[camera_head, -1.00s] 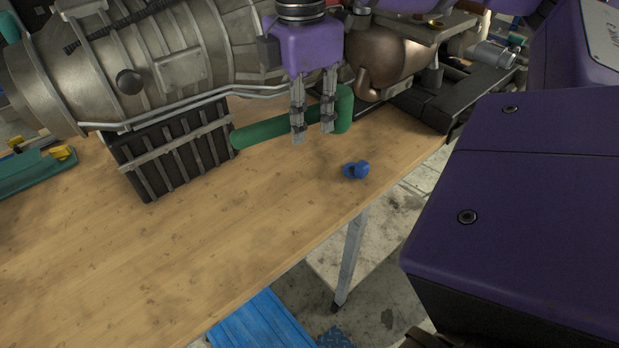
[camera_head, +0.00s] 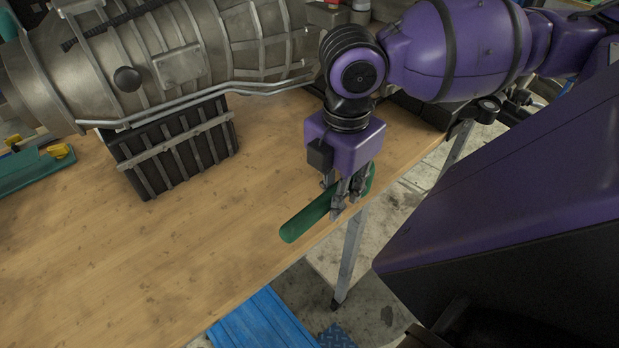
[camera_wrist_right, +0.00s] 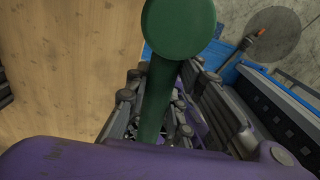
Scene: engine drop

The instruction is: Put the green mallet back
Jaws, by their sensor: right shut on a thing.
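The green mallet (camera_head: 306,219) is in my right gripper (camera_head: 346,206), near the table's right-hand edge in the head view. The gripper is shut on the mallet's handle. One rounded green end points to the lower left; the other end shows just right of the fingers. In the right wrist view the mallet (camera_wrist_right: 180,28) shows a round green end toward the camera and a shaft running down between the fingers (camera_wrist_right: 160,115). I cannot tell for sure whether the mallet touches the table. My left gripper is not in view.
A large metal engine (camera_head: 190,60) lies along the back of the wooden table (camera_head: 150,260), on a black ribbed support (camera_head: 178,150). A teal tray with yellow parts (camera_head: 35,168) is at the left. A blue object (camera_head: 265,322) is on the floor below. The table's front middle is clear.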

